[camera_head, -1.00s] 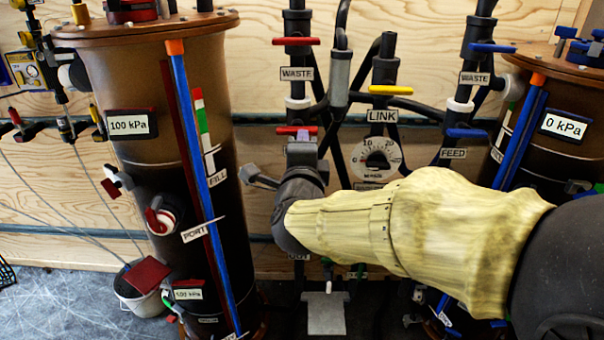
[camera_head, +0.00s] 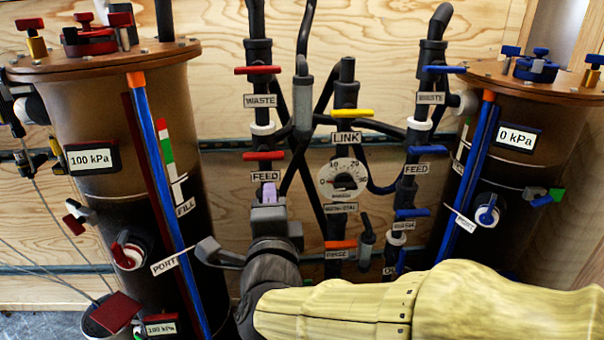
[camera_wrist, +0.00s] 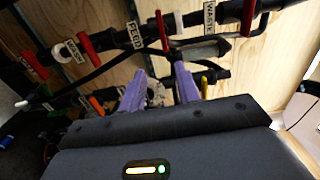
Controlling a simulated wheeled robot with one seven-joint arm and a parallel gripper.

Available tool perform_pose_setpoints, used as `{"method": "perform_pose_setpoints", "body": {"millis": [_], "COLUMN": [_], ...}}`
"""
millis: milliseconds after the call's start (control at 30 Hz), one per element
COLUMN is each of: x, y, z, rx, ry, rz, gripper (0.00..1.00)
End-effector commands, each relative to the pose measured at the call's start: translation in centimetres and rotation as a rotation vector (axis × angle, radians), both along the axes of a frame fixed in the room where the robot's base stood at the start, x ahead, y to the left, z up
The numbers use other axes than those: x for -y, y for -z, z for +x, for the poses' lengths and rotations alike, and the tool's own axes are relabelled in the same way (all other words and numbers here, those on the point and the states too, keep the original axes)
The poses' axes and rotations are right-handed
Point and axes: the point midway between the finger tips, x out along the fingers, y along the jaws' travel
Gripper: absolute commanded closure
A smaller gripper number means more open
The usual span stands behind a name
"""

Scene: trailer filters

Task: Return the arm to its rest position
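My gripper (camera_head: 268,194) is in the lower middle of the head view, in front of the pipes and just below the left red FEED valve handle (camera_head: 264,155). My arm's yellow-sleeved part runs from it to the lower right. In the wrist view the two purple fingers of my gripper (camera_wrist: 159,84) stand apart with nothing held between them. Part of the white dial (camera_wrist: 158,95) shows behind the gap. In the head view only a small part of the purple fingers shows.
The left brown filter tank (camera_head: 90,160) reads 100 kPa and stands close to my gripper's left. The right tank (camera_head: 540,165) reads 0 kPa. Between them are pipes with a red WASTE handle (camera_head: 257,70), a yellow LINK handle (camera_head: 352,113) and blue handles (camera_head: 443,69).

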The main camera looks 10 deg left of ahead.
Motion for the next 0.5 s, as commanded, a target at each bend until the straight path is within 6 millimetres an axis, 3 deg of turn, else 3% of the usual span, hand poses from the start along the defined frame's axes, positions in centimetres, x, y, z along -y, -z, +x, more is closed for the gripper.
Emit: {"method": "perform_pose_setpoints", "body": {"millis": [167,267,400,500], "x": [2.1,4.5,9.2,13.2], "y": [3.2,6.5,11.7,15.4], "z": [2.5,4.0,4.9,4.3], "rx": [-0.052,-0.116,-0.237,-0.341], "ry": [-0.040,-0.095,-0.196,-0.287], "rz": [-0.219,-0.425,-0.719,-0.912], "gripper": [0.67,0.67,0.67,0.67]}}
